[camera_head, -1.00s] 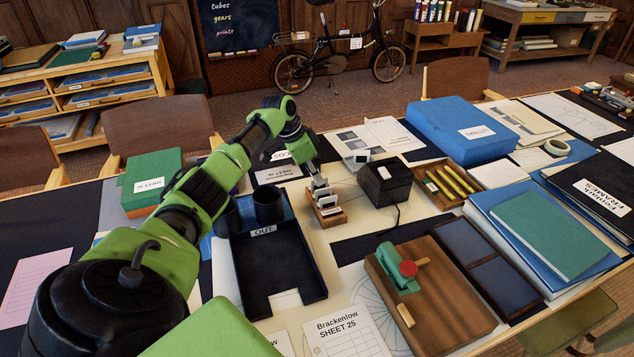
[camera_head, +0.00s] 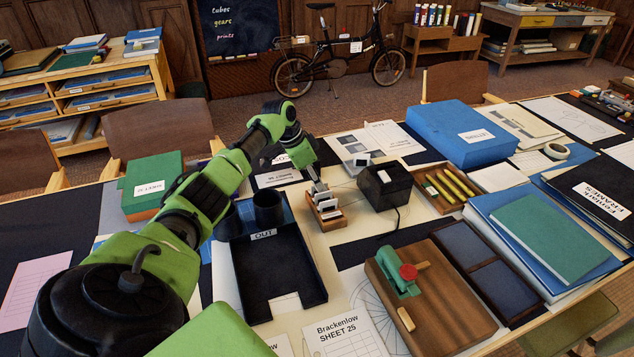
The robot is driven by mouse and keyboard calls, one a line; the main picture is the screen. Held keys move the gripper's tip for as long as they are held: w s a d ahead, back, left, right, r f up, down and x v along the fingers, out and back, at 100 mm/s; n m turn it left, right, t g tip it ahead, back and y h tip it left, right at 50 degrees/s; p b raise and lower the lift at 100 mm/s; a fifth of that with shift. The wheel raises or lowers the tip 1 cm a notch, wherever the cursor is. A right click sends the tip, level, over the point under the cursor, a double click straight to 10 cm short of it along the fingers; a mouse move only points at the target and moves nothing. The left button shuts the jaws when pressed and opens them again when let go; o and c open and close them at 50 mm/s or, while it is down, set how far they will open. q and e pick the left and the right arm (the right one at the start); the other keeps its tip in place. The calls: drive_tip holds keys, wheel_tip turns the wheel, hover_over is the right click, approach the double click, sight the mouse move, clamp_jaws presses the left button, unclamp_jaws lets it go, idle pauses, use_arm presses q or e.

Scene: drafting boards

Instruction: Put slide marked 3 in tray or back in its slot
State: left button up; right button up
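A small wooden slide rack (camera_head: 333,221) stands in the middle of the table with several white-framed slides (camera_head: 328,207) upright in its slots. My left gripper (camera_head: 318,186) reaches down over the rack, its fingertips at the tops of the slides. I cannot tell whether it is open or holds a slide. No number on the slides is readable. A black tray (camera_head: 313,292) labelled OUT lies to the left and nearer, and looks empty. My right gripper is not in view.
A black box-shaped device (camera_head: 385,184) stands right of the rack, with a cable. Dark cups (camera_head: 268,207) stand behind the tray. A wooden board with a green clamp (camera_head: 402,273) lies at front right. A wooden pen tray (camera_head: 424,193) and a blue box (camera_head: 462,134) are farther right.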

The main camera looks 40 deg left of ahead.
use_arm(q)
drive_tip(key=v, duration=1.2)
drive_tip(key=shift+r, duration=0.4)
